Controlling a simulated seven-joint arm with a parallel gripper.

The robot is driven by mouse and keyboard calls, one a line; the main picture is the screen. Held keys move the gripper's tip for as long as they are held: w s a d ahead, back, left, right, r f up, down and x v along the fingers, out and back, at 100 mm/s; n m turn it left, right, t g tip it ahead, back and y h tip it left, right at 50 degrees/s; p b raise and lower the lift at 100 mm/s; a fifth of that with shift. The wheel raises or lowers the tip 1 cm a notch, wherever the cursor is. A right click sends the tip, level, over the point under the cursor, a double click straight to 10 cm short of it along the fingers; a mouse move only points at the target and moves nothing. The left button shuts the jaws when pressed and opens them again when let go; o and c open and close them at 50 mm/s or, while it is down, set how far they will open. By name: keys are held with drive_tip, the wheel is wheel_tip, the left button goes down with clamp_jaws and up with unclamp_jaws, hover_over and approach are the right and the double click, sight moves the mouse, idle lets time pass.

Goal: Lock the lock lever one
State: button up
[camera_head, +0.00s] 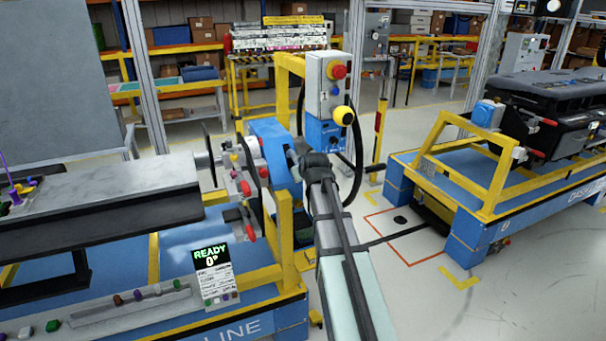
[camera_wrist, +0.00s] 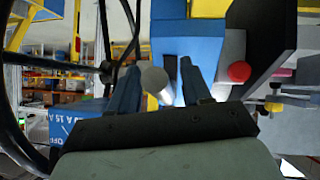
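My gripper (camera_head: 292,160) is at the blue bracket (camera_head: 270,150) at the end of the dashboard fixture in the head view. In the wrist view my gripper (camera_wrist: 162,75) has its two dark blue fingers apart. A pale grey ball knob (camera_wrist: 155,79), which looks like a lever end, shows between them, closer to the left finger. I cannot tell whether it touches. A red knob (camera_wrist: 239,71) lies outside the right finger. Red-tipped levers, upper (camera_head: 246,188) and lower (camera_head: 250,234), show left of the bracket in the head view. Which lever is number one is unclear; my arm hides part of the bracket.
A yellow post (camera_head: 285,240) and a READY 0° screen (camera_head: 211,272) are at the left.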

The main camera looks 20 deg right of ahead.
drive_tip(key=shift+r, duration=0.1)
drive_tip(key=v, duration=1.3)
drive_tip(key=shift+s+r, duration=0.15)
drive_tip(key=shift+s, duration=0.15)
drive_tip(key=shift+a, duration=0.1)
drive_tip(key=s+a+f+m+g+y, duration=0.1)
drive_tip(key=s+a+f+g, duration=0.3)
drive_tip(key=f, duration=1)
drive_tip(key=s+a+f+m+g, duration=0.1)
drive_tip(key=s+f+g, duration=0.35)
drive_tip(key=f, duration=0.85)
drive_tip(key=s+a+f+m+g+y, duration=0.1)
drive_tip(key=s+a+f, duration=0.2)
drive_tip(key=s+f, duration=0.75)
drive_tip(key=s+a+f+n+g, duration=0.1)
drive_tip(key=s+a+f+g, duration=0.3)
drive_tip(key=s+f, duration=1)
drive_tip(key=s+a+f+n+g, duration=0.1)
drive_tip(key=s+a+f+g, duration=0.3)
drive_tip(key=s+f, duration=0.9)
drive_tip(key=shift+s+a+f, duration=0.4)
drive_tip(key=shift+s+a, duration=0.15)
drive_tip(key=shift+a, duration=0.1)
